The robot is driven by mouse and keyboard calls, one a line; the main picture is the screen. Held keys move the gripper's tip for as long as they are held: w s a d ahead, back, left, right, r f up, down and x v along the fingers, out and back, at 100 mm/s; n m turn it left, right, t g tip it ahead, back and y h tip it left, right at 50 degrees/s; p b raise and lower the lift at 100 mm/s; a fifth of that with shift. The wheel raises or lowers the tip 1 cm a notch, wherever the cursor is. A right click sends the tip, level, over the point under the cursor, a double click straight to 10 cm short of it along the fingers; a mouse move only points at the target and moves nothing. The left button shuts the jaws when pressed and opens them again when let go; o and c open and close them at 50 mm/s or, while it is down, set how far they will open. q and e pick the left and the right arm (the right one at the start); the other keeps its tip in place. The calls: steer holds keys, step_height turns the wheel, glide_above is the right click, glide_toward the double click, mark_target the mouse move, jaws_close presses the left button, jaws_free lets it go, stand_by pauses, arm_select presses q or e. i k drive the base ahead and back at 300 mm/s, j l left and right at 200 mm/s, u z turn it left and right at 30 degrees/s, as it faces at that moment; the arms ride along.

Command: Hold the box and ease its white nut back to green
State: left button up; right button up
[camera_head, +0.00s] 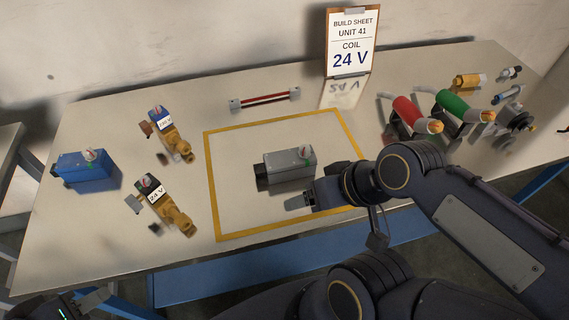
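A grey box (289,166) with a dark left end lies inside the yellow outline. On its top is a small pale nut (304,152) with bits of red and green by it; its exact setting is too small to read. A blue box (86,173) at the far left has a similar pale nut (90,155) on top. My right gripper (299,202) is low in front of the grey box, and looks apart from it; its finger opening is hidden. My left gripper (92,300) is at the bottom left, partly cut off, away from both boxes; its opening cannot be seen.
Two brass valves with coils (172,140) (170,207) lie left of the outline. A build sheet (351,40) reading 24 V stands at the back. Red (407,110) and green (452,102) handled tools and small fittings crowd the right. A red-and-white bar (265,99) lies behind the outline.

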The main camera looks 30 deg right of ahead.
mark_target(304, 149)
steer(key=l+z, duration=0.1)
steer(key=z, duration=0.4)
steer(key=k+l+z, duration=0.1)
steer(key=z, duration=0.35)
steer(key=l, duration=0.1)
